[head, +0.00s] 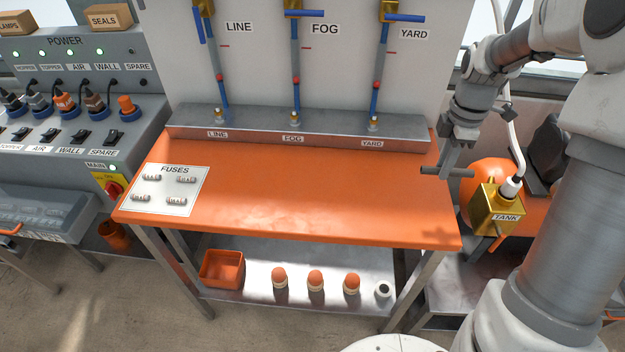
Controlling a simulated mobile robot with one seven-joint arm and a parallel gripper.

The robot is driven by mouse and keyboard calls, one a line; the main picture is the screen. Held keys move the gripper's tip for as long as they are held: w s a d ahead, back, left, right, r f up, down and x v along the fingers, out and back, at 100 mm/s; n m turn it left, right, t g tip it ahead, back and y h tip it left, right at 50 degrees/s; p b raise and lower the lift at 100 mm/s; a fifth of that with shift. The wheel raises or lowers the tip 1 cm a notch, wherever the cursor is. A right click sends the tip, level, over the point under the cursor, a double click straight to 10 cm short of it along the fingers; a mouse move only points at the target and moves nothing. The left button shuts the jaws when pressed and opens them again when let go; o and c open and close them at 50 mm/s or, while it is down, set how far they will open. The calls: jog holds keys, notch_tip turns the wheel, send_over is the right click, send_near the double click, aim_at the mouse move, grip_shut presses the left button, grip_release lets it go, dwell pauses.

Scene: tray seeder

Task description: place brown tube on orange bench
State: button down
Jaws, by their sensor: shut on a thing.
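The orange bench (300,215) stands in the middle of the head view, its top mostly bare. My gripper (450,168) is at the bench's right edge, pointing down. It is shut on a short, dull grey-brown tube (431,170), which I take to be the brown tube. The tube lies roughly level across the fingertips, and its left end shows over the bench top. A shadow falls on the bench's front right corner, so the tube seems to be held above the surface. The fingers hide the tube's middle.
A white FUSES card (168,190) with several fuses covers the bench's left end. A metal manifold (290,128) with upright pipes runs along the back. A brass TANK block (497,208) with a hose is right of the bench. The bench's middle is clear.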

send_over(383, 186)
notch_tip(383, 186, down, 7)
jog(key=shift+f+b, duration=0.1)
jog(key=shift+b, duration=0.3)
jog(key=shift+f, duration=1.9)
jog(key=shift+f+b, duration=0.2)
jog(key=shift+b, duration=0.1)
jog(key=c, duration=0.8)
grip_release()
jog(key=shift+o, duration=0.2)
jog(key=shift+r, duration=0.1)
